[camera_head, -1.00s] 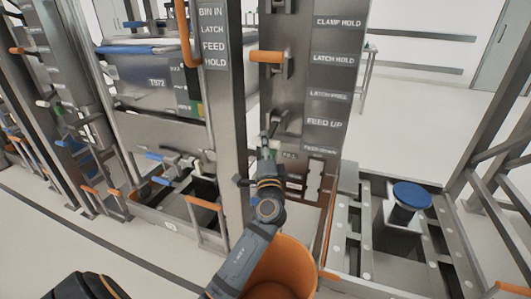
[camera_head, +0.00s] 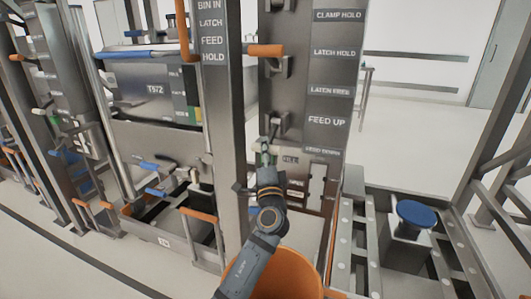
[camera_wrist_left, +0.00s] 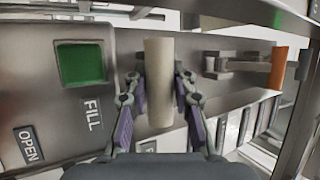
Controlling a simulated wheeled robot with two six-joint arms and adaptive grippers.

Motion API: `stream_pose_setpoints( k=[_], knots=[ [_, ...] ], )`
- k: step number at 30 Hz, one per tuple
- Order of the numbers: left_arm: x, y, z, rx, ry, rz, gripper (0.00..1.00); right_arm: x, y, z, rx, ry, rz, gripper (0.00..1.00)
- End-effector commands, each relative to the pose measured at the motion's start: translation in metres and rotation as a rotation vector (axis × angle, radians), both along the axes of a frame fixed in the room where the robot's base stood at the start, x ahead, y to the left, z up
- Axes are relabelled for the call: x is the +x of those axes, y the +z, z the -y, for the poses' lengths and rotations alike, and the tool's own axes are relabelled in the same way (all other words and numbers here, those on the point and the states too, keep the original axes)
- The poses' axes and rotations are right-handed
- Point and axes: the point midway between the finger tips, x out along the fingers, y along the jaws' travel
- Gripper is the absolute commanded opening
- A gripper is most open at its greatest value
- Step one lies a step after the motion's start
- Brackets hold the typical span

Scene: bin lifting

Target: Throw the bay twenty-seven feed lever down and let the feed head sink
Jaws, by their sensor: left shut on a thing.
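The cream feed lever handle (camera_wrist_left: 159,82) stands between the two fingers of my left gripper (camera_wrist_left: 158,112) in the left wrist view, and the fingers are shut on it. In the head view my left gripper (camera_head: 264,152) is on the lever at the front of the grey post panel, at about the height of the lowest label. The panel carries a "FEED UP" label (camera_head: 327,121) and a "FEED DOWN" label (camera_head: 322,151) below it. I cannot make out the feed head or a bay number. My right gripper is not in view.
An orange lever (camera_head: 266,50) sticks out higher on the panel. A green square (camera_wrist_left: 80,63) and a "FILL" label (camera_wrist_left: 93,114) lie beside the cream handle. An orange bin (camera_head: 275,278) stands below my left arm. A blue-capped post (camera_head: 416,213) stands at right.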

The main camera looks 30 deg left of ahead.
Motion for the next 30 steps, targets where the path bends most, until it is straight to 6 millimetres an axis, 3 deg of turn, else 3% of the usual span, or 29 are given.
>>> stream_pose_setpoints(
  k=[19, 20, 24, 30],
  knots=[
    [0.0013, -0.0056, -0.0004, -0.005, -0.001, -0.007, 0.0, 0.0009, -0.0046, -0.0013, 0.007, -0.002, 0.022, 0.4],
    [0.0013, -0.0056, -0.0004, -0.005, -0.001, -0.007, 0.29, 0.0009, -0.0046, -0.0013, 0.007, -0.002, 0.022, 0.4],
    [0.0012, -0.0048, -0.0004, -0.004, 0.0, -0.006, 0.48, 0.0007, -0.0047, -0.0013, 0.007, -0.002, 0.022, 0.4],
    [0.001, -0.0036, -0.0003, -0.003, 0.0, -0.004, 0.49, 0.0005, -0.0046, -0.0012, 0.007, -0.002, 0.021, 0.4]
  ],
)
